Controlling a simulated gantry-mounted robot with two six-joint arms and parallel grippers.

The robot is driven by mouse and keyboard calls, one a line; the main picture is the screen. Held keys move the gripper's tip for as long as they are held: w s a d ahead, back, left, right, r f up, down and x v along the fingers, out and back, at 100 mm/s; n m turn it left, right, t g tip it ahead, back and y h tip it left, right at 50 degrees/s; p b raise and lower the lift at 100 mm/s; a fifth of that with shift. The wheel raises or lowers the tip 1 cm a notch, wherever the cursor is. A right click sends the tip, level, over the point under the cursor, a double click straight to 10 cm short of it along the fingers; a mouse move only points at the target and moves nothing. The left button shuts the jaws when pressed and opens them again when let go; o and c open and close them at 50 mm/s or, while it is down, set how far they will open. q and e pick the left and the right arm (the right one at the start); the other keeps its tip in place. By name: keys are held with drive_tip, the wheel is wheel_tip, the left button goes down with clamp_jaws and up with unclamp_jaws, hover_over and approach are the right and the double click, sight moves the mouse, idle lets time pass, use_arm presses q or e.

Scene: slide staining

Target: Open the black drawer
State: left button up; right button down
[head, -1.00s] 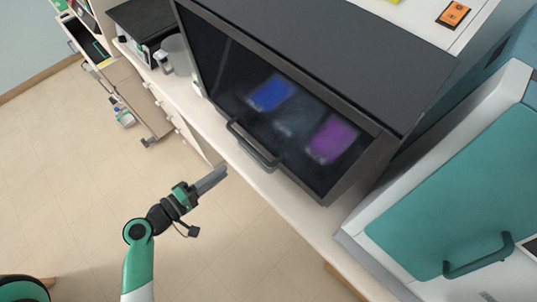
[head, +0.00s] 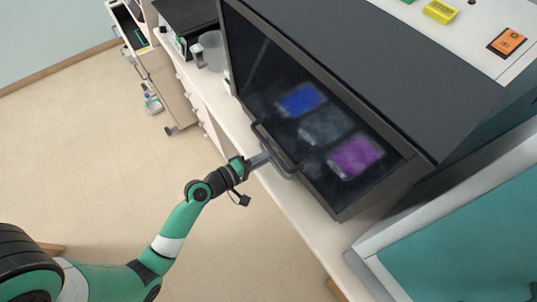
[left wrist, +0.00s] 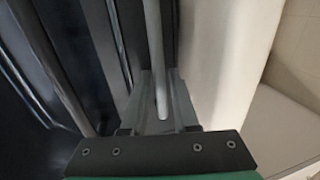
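The black drawer (head: 240,100) is the dark, glass-fronted front of the black cabinet on the counter. It looks shut. Blue, grey and purple patches show behind its glass. Its black bar handle (head: 280,158) stands out along the near lower edge. My left gripper (head: 262,159) is at the handle. In the left wrist view, the handle bar (left wrist: 154,55) runs in between the two fingers (left wrist: 162,105), which stand apart with a gap on each side of it. My right gripper is in neither view.
The white counter (head: 300,210) runs under the cabinet. A teal-fronted unit with a grey frame (head: 460,245) stands at the right. A clear beaker (head: 212,50) is left of the cabinet. The floor in front is free.

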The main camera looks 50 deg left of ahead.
use_arm(q)
clamp_jaws()
idle(1.4)
